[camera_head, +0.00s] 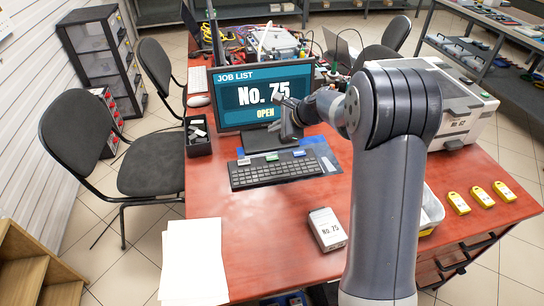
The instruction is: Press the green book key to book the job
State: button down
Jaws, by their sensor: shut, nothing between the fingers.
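A black keyboard (276,171) lies on the red desk in front of a monitor (240,98). The screen reads JOB LIST, No. 75, OPEN.
A white box marked No. 75 (327,229) and blank paper sheets (193,260) lie on the desk (262,262). Three yellow tags (481,197) are at the right, near a printer-like machine (462,105). A black tray (198,137) stands left of the keyboard.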

aim_at(275, 158)
jog(key=shift+f, duration=0.1)
notch_tip(275, 158, down, 9)
jog(key=b, duration=0.7)
jog(key=shift+r, duration=0.2)
dwell(1.5)
jog(key=shift+f+b, duration=0.4)
jog(key=shift+f+b, duration=0.3)
jog(key=shift+f, duration=0.05)
dwell(0.5)
jog(key=shift+r, duration=0.15)
jog(key=shift+r+p, duration=0.6)
jog(key=shift+p, duration=0.05)
